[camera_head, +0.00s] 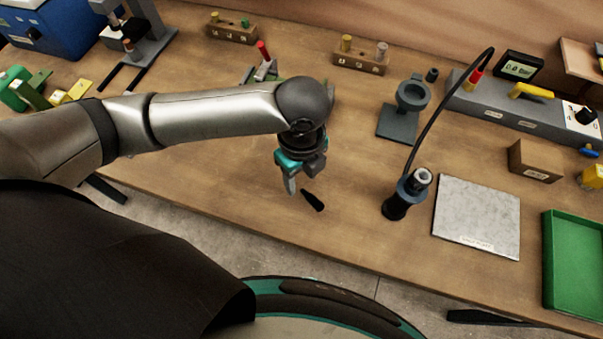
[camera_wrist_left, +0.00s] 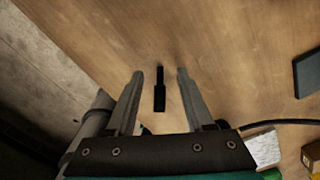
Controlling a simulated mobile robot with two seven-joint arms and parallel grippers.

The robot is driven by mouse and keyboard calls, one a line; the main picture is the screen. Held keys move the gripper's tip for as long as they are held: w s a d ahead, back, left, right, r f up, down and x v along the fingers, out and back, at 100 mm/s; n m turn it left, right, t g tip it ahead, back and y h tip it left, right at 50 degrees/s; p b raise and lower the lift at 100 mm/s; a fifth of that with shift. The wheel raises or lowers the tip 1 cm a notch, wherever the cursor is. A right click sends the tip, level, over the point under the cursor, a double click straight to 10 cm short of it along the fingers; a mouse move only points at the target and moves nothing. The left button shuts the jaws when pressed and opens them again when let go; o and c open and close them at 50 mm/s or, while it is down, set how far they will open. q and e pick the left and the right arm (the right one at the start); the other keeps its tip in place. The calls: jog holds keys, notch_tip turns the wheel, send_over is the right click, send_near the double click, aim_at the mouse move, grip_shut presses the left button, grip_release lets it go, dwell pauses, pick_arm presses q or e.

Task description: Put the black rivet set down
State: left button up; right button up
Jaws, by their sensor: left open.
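The black rivet set (camera_head: 312,201) lies on the bare wooden bench top near its front edge. In the left wrist view the black rivet set (camera_wrist_left: 160,90) shows as a small dark stepped cylinder, its narrow end pointing away from the gripper. My left gripper (camera_head: 297,182) is open just beside and above it. In the left wrist view the two fingers (camera_wrist_left: 158,78) stand apart on either side of the rivet set, with a gap of wood visible on both sides. My right gripper is not in view.
A dark tool with a cable (camera_head: 396,206) stands right of the rivet set, then a grey plate (camera_head: 478,212) and a green tray (camera_head: 546,262). A grey stand (camera_head: 396,124) is behind. Small wooden racks (camera_head: 360,64) line the back. Bench around the rivet set is clear.

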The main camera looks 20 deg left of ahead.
aim_at(302, 191)
pick_arm(q)
notch_tip(302, 191, up, 12)
jog(key=p, duration=0.2)
jog(key=shift+p, duration=0.35)
dwell(0.3)
